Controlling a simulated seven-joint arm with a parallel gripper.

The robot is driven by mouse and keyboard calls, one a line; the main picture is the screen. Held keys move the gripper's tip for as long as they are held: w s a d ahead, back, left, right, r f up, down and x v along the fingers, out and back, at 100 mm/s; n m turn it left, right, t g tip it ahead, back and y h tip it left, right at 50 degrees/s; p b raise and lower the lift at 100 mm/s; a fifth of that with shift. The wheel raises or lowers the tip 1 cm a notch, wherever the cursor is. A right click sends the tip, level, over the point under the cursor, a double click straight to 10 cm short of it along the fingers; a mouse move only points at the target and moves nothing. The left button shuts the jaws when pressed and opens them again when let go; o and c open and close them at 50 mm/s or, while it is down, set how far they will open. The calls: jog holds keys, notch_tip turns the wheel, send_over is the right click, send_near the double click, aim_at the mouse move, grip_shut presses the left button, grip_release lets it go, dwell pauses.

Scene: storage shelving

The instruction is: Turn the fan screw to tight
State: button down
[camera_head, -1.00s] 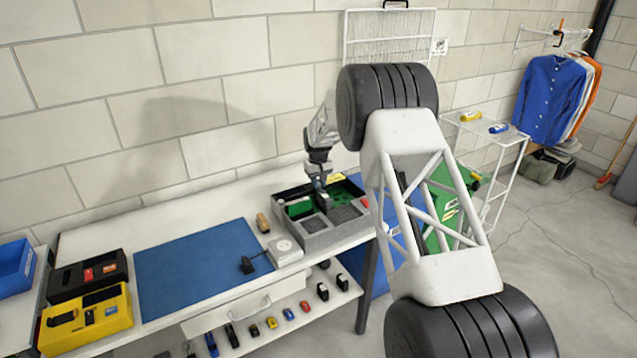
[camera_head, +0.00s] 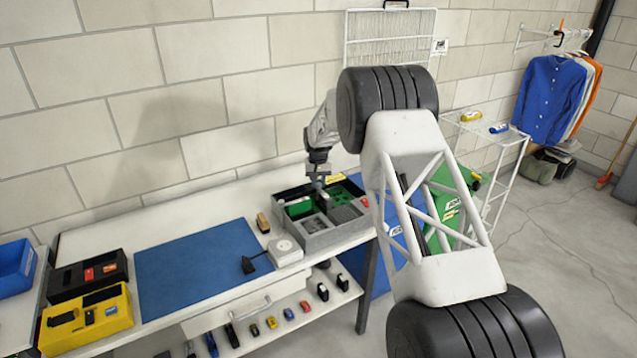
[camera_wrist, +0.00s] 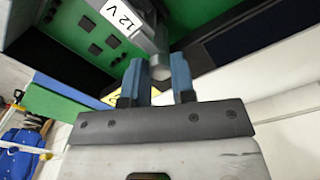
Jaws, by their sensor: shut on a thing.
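My gripper (camera_head: 322,188) reaches down into the open grey computer case (camera_head: 320,240) at the right end of the workbench. In the wrist view my gripper's two blue fingers (camera_wrist: 160,82) are closed on a small round grey piece, which looks like the fan screw (camera_wrist: 160,70). It sits against a grey part carrying a "12 V" label (camera_wrist: 118,14). A green circuit board (camera_wrist: 60,42) lies behind it in the case. The fingers hide the screw's sides, and how tight it is cannot be seen. In the head view the screw is too small to make out.
A blue mat (camera_head: 200,265) covers the bench's middle. A white box (camera_head: 285,250) and a small wooden-coloured item (camera_head: 262,223) stand just left of the case. A wall stands close behind.

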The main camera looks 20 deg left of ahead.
aim_at(318, 184)
jog(key=c, duration=0.9)
grip_release()
jog(key=shift+c, duration=0.2)
jog(key=shift+r, duration=3.9)
